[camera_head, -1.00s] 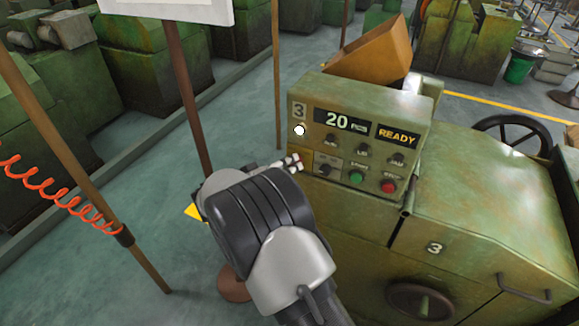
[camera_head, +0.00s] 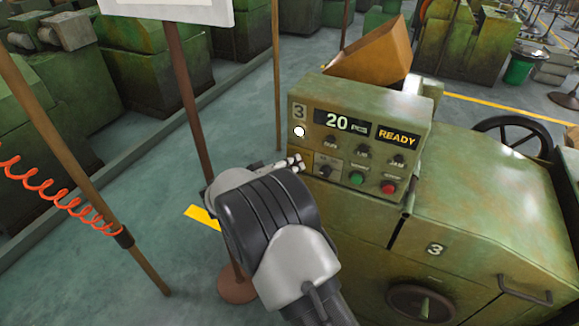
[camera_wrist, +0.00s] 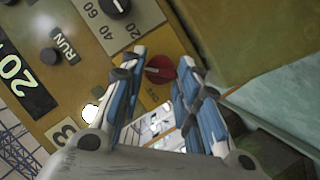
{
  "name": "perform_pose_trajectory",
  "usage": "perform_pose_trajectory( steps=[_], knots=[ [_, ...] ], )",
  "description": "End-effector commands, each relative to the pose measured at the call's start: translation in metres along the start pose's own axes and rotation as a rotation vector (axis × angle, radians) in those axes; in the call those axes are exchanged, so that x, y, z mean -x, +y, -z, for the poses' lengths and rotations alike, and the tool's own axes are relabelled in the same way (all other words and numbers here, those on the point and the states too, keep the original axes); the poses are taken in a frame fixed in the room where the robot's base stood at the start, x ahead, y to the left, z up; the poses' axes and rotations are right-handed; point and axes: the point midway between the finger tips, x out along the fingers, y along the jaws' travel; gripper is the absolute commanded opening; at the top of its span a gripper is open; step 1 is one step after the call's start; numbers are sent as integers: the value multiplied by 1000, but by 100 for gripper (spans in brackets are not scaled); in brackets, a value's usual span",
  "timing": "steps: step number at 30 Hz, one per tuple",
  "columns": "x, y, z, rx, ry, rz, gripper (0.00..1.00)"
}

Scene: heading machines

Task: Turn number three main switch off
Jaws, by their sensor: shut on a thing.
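The number three machine's control panel (camera_head: 300,140) faces me in the head view, with a "3" label at its left. In the wrist view the main switch is a red rotary knob (camera_wrist: 161,69) on a yellow plate (camera_wrist: 152,92). My gripper (camera_wrist: 160,74) has its blue-padded fingers on either side of the knob, shut on it. In the head view my gripper (camera_head: 296,162) is at the panel's left edge, and the red knob is hidden there. The display (camera_head: 342,123) reads "20 PCS" and the sign (camera_head: 397,136) reads "READY".
A green button (camera_head: 356,178), a red button (camera_head: 388,187) and a dial (camera_head: 326,171) sit right of my gripper. A rusty post (camera_head: 188,100) and a pole (camera_head: 85,180) with a red coiled cable (camera_head: 50,190) stand left of my arm.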

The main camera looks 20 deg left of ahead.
Motion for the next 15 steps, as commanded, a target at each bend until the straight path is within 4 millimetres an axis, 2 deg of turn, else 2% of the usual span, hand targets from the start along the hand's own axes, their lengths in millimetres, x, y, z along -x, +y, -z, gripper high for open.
perform_pose_trajectory(
  steps=[6, 15],
  knots=[
    [0, 0, 0, 0, 0, 0, 6],
    [0, -2, -1, 41, 1, -19, 6]
  ],
)
